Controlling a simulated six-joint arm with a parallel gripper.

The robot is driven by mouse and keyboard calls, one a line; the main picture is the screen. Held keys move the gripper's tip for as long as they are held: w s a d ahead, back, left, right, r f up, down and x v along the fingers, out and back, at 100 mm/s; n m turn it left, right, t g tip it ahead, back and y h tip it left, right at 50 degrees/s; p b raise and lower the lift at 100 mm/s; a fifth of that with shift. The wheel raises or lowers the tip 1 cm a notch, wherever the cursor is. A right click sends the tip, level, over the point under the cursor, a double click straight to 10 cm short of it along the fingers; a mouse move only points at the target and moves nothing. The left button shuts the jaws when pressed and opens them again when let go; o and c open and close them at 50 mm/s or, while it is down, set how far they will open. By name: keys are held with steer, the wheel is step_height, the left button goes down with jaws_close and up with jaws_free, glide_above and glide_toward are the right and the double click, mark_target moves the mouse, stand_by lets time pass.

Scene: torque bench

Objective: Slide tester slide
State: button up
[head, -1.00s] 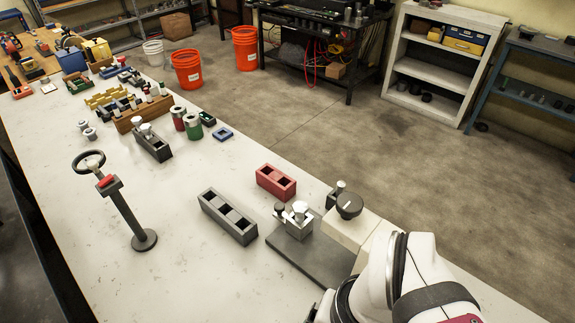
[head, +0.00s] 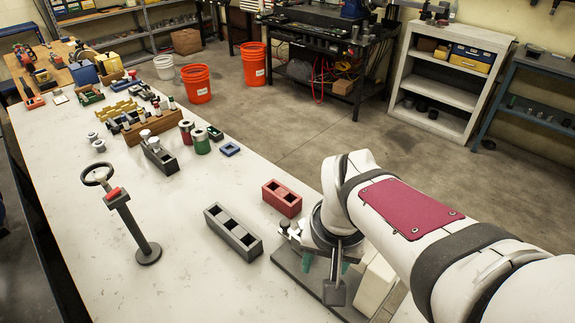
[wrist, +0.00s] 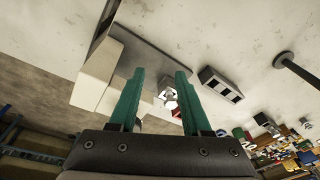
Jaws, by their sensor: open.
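The tester is a grey plate (head: 292,272) at the front of the bench, carrying a cream housing (head: 375,285). In the head view my gripper (head: 325,265) hangs over the plate and hides most of the metal slide block; only some light metal parts (head: 293,229) show at its left. The black knob is hidden there. In the wrist view my gripper (wrist: 160,72) has two teal fingers wide apart with nothing held. The plate (wrist: 150,50) and cream housing (wrist: 95,85) lie beyond them, and a bright metal part (wrist: 169,98) shows between them. Contact cannot be told.
A red two-hole block (head: 282,198) and a grey slotted block (head: 233,232) stand left of the tester. A stand with a ring handle (head: 135,225) rises further left. Several small parts and a wooden rack (head: 153,127) fill the far bench. The left front bench is clear.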

mark_target(284, 223)
steer(key=w+a+f+n+t, duration=0.1)
steer(key=w+a+f+n, duration=0.15)
steer(key=w, duration=0.65)
steer(key=w+a+f+n+t, duration=0.1)
steer(key=w+a+t, duration=0.15)
steer(key=w, duration=0.55)
steer(key=shift+m+g, duration=0.25)
steer(key=shift+g, duration=0.1)
steer(key=x, duration=1.5)
jaws_close()
steer(key=shift+a, duration=0.1)
